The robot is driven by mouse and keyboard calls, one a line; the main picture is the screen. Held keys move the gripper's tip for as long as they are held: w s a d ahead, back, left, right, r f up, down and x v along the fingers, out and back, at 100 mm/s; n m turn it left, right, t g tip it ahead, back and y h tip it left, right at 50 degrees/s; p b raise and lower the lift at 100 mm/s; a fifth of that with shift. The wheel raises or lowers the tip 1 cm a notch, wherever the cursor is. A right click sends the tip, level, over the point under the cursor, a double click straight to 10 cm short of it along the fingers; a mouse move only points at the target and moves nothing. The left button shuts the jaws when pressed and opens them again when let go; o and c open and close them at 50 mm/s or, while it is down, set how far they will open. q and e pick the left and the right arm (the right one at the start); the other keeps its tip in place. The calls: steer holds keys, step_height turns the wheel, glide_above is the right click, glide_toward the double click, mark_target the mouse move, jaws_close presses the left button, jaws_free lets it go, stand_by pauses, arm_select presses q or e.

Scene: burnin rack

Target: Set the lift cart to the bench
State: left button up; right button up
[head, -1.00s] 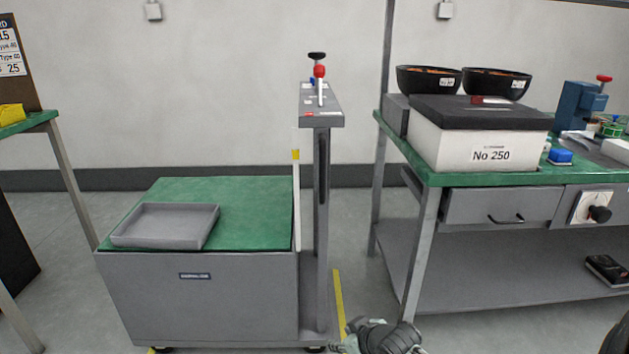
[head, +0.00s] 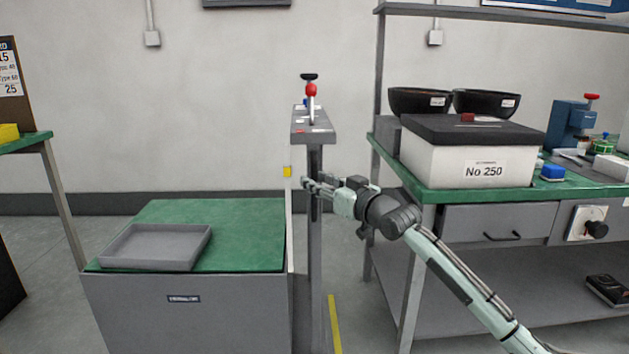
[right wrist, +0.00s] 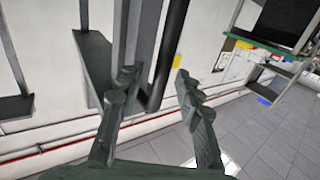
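The lift cart has a grey body (head: 190,315), a green top (head: 245,225) and a grey mast (head: 316,255) on its right side. A lever with a red knob (head: 311,90) stands on the mast's head. A yellow marker (head: 287,171) sits on a pale strip beside the mast. The bench (head: 480,197), with a green top, stands to the right, a gap away and higher than the cart top. My right gripper (head: 306,184) is at the mast, below its head. In the right wrist view its fingers (right wrist: 156,80) are apart, with mast parts beyond them. My left gripper is out of view.
A grey tray (head: 150,265) lies on the cart top. A white box (head: 455,165) with a dark lid and two black bowls (head: 418,102) stand on the bench. A yellow floor line (head: 335,325) runs between cart and bench. Another green-topped table (head: 25,143) stands at left.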

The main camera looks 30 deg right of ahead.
steer(key=shift+w, duration=0.8)
jaws_close()
steer(key=shift+f, duration=0.1)
